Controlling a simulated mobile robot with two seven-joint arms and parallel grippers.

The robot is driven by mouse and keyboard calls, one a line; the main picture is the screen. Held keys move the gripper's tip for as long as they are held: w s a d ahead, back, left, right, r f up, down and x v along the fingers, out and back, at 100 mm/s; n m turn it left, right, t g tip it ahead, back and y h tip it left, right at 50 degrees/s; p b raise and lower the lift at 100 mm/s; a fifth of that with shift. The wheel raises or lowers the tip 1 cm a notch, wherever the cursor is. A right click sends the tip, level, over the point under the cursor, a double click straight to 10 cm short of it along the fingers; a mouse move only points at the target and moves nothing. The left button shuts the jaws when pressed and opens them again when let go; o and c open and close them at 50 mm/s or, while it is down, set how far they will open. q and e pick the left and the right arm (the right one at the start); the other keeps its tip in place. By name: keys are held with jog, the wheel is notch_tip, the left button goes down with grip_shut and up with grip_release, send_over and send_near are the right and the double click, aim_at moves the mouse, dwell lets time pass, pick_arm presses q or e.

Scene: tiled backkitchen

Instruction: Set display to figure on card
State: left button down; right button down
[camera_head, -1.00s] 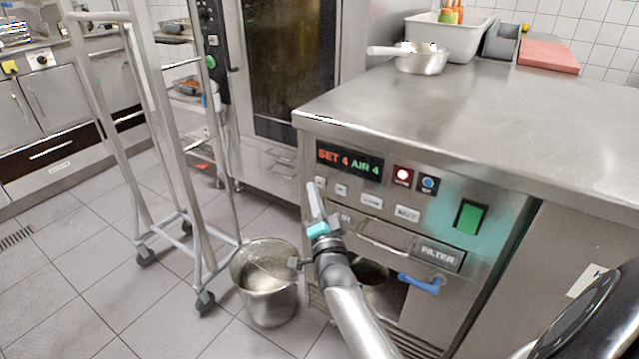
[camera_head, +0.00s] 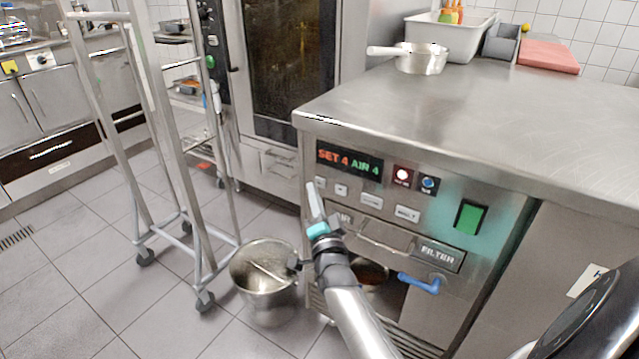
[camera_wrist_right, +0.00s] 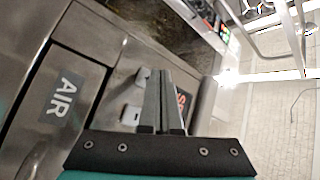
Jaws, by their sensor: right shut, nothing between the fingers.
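The display (camera_head: 348,161) on the steel unit's front reads "SET 4" in red and "AIR 4" in green. Below it is a row of buttons: a small left one (camera_head: 320,183), a second small one (camera_head: 341,190) and two wider ones to the right. My right gripper (camera_head: 311,187) is shut and empty, its tips close to the left button; contact cannot be told. In the right wrist view the shut fingers (camera_wrist_right: 157,75) partly cover the display (camera_wrist_right: 183,104), beside two buttons. A white card (camera_head: 588,281) with a partly hidden letter is on the unit's right side. My left gripper is out of view.
A green switch (camera_head: 470,217), a blue-handled valve (camera_head: 419,284) and a FILTER drawer (camera_head: 437,254) are on the front. A steel bucket (camera_head: 264,292) stands below my right arm. A wheeled rack (camera_head: 187,150) is at left. The near worktop (camera_head: 480,110) is clear.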

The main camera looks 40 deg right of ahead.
jog(key=shift+d, duration=0.1)
dwell(0.3)
jog(key=shift+w+d, duration=0.15)
jog(key=shift+d, duration=0.2)
jog(key=shift+w+d, duration=0.2)
jog(key=shift+d, duration=0.3)
dwell(0.7)
dwell(0.3)
jog(key=shift+s+a+p, duration=0.15)
jog(key=shift+s+a, duration=0.05)
jog(key=shift+a, duration=0.25)
jog(key=shift+s+a+p, duration=0.15)
jog(key=shift+s+a, duration=0.05)
jog(key=shift+a, duration=0.25)
jog(key=shift+a, duration=0.1)
jog(key=a, duration=0.1)
jog(key=s+a+p, duration=0.1)
jog(key=a, duration=0.1)
jog(key=s+a+p, duration=0.1)
jog(key=shift+a, duration=0.25)
